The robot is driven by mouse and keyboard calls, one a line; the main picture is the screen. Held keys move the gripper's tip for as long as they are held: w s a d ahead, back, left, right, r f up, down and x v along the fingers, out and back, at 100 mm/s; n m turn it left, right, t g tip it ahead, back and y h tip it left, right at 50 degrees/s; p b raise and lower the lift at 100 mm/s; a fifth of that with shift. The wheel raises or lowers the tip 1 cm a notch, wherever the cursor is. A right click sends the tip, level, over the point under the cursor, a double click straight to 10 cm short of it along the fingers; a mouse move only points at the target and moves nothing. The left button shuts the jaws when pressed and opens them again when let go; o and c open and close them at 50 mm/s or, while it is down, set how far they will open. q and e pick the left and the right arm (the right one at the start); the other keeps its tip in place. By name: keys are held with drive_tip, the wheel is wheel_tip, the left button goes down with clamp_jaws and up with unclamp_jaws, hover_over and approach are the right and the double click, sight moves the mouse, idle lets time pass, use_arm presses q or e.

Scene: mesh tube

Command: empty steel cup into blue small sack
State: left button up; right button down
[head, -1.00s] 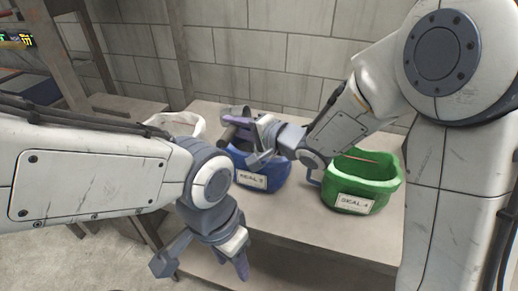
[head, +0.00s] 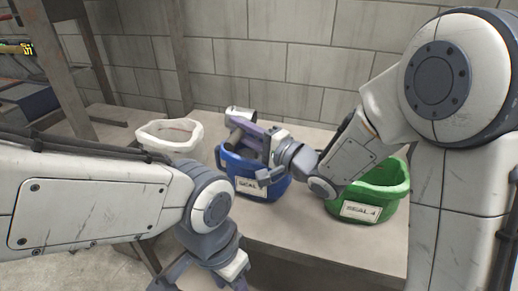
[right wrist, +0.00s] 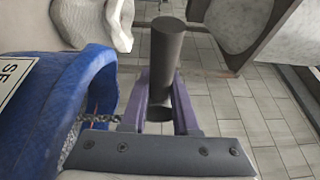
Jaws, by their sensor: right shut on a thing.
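The blue small sack (head: 270,186) stands open on the bench in the middle, with a white label on its front. It also shows at the left of the right wrist view (right wrist: 55,110), with part of a chain inside. My right gripper (head: 248,138) is above the blue sack. Its purple fingers are shut on the dark handle of the steel cup (head: 241,113). The handle shows upright between the fingers in the right wrist view (right wrist: 165,70). The cup's contents and exact tilt cannot be told. My left gripper (head: 195,279) is low at the bottom edge, its fingertips cut off.
A white sack (head: 170,132) stands left of the blue one. A green sack (head: 370,192) with a label stands on the right, partly behind my right arm. A block wall (head: 290,60) rises behind. The front of the bench (head: 300,230) is bare.

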drive_tip(key=shift+r, duration=0.35)
drive_tip(key=shift+d, duration=0.1)
